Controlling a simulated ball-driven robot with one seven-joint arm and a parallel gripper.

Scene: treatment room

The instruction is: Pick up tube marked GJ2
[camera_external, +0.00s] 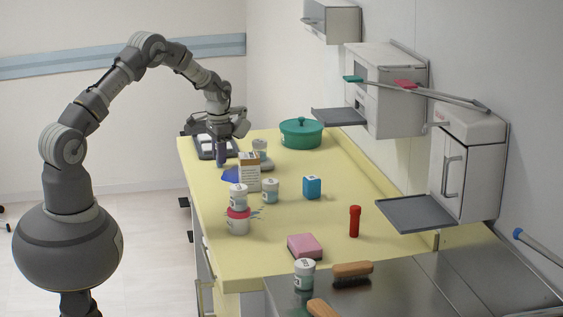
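A dark purple tube (221,154) stands upright at the far left of the yellow counter, directly below my gripper (222,137). My gripper points down at the tube's top; whether its fingers touch or close on it is too small to tell. A red tube (354,222) with a red cap stands upright, apart, at the near right of the counter. I cannot read a GJ2 mark on either tube.
Beside the purple tube are a dark tray (203,155) with white items, a carton (249,172) and a blue object (231,175). A green lidded pot (301,133) stands behind. White jars, a blue cube (312,187) and a pink sponge (305,246) stand nearer. Wall cabinets overhang the right.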

